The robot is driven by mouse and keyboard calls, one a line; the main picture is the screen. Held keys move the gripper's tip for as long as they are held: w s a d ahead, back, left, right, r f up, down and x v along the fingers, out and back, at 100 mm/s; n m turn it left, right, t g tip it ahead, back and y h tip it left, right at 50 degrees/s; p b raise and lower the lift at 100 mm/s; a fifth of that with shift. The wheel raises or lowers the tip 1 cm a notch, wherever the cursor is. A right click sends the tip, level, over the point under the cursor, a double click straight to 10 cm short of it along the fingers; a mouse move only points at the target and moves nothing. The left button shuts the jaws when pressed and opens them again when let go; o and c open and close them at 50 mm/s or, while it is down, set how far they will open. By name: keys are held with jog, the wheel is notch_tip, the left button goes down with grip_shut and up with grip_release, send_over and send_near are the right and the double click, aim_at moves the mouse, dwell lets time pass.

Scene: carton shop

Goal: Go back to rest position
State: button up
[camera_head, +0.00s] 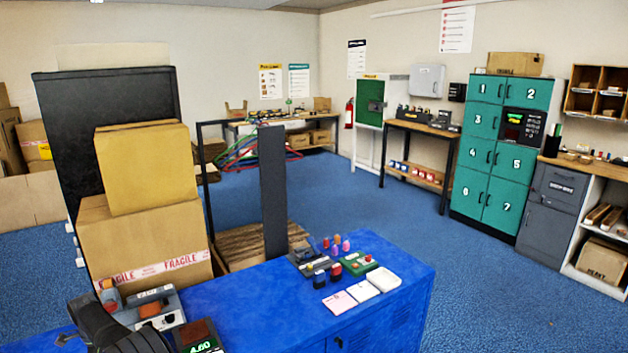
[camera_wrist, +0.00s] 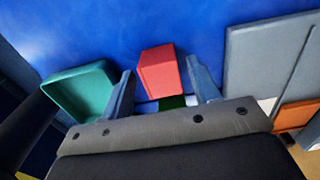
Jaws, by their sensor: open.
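My gripper (camera_wrist: 163,82) is open in the wrist view, its two blue-grey fingers apart. A red block (camera_wrist: 158,72) shows between the fingertips, over the blue surface, with a gap on each side. Small green and white patches lie just below it, partly hidden by the gripper's body. In the head view a dark arm part of mine (camera_head: 105,328) is at the lower left, over the blue counter (camera_head: 270,305). The fingers cannot be made out there.
A green tray (camera_wrist: 80,88) is left of my fingers, a grey panel (camera_wrist: 262,65) right. On the counter are a grey device (camera_head: 150,305), a box with a green readout (camera_head: 197,338), and small items with white cards (camera_head: 383,279). Stacked cartons (camera_head: 145,240) stand behind. The counter's middle is clear.

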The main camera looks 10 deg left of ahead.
notch_tip(320, 180, up, 12)
notch_tip(320, 180, down, 13)
jog(key=shift+r, duration=0.1)
jog(key=r, duration=0.5)
jog(key=shift+w+d+r, duration=0.15)
jog(key=shift+w, duration=0.05)
jog(key=w+d+r, duration=0.5)
jog(key=w+d, duration=0.6)
jog(key=d, duration=0.3)
jog(key=w+d+r, duration=0.4)
jog(key=w+d, duration=0.6)
jog(key=d, duration=0.4)
jog(key=a+f, duration=0.1)
jog(key=a, duration=0.2)
jog(key=s+a+f, duration=0.1)
jog(key=a+f, duration=0.1)
jog(key=a, duration=0.1)
jog(key=s+a+f, duration=0.1)
jog(key=a+f, duration=0.1)
jog(key=shift+a+f, duration=0.15)
jog(key=shift+a, duration=0.25)
jog(key=shift+s+a+f, duration=0.15)
jog(key=shift+a+f, duration=0.2)
jog(key=shift+a, duration=0.2)
